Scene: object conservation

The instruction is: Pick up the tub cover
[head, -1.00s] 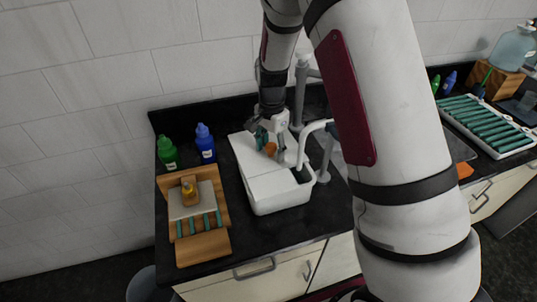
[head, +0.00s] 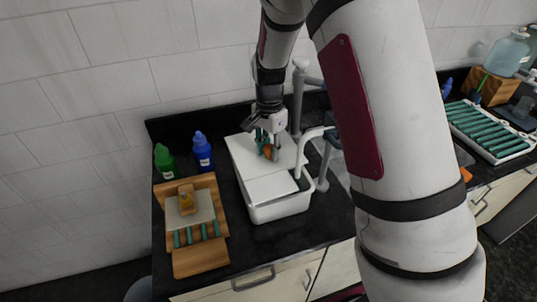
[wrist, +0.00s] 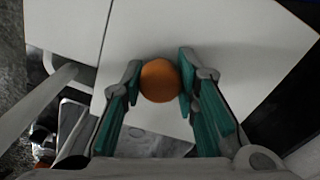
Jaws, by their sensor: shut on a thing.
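The tub cover (head: 245,155) is a flat white panel with a round orange knob (wrist: 160,80). It lies over the back part of the white tub (head: 280,210) and looks slightly askew to it. My gripper (head: 266,150) is above the cover, with its teal fingers on either side of the knob. In the wrist view my gripper (wrist: 160,82) is shut on the knob. A second white panel (head: 270,187) covers the front left part of the tub. I cannot tell whether the tub cover is clear of the tub's rim.
A green bottle (head: 165,162) and a blue bottle (head: 202,150) stand left of the tub. A wooden board (head: 200,262) with a sponge-like block and teal rods lies at the front left. A white faucet (head: 303,150) stands close on the right. Black counter (head: 300,240) is bare in front.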

